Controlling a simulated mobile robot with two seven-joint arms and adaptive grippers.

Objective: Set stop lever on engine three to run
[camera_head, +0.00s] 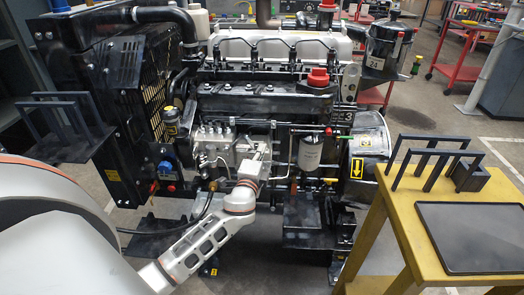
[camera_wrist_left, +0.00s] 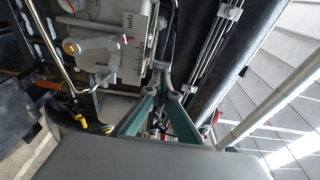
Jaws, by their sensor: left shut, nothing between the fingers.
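The engine (camera_head: 265,100) fills the middle of the head view and bears a "3" on its side plate. My left gripper (camera_head: 264,150) reaches the grey fuel pump area (camera_head: 215,137) on its near side. In the left wrist view its green fingers (camera_wrist_left: 168,88) are shut and empty, with the tips close to a plate marked "rpm" (camera_wrist_left: 130,40). My right gripper is out of view.
A black radiator (camera_head: 115,70) stands left. A white filter (camera_head: 311,152) and a red-ended handle (camera_head: 328,131) are right of the gripper. A yellow table (camera_head: 400,235) with a black tray (camera_head: 475,237) stands front right. Thin metal pipes (camera_wrist_left: 205,60) run right of the fingers.

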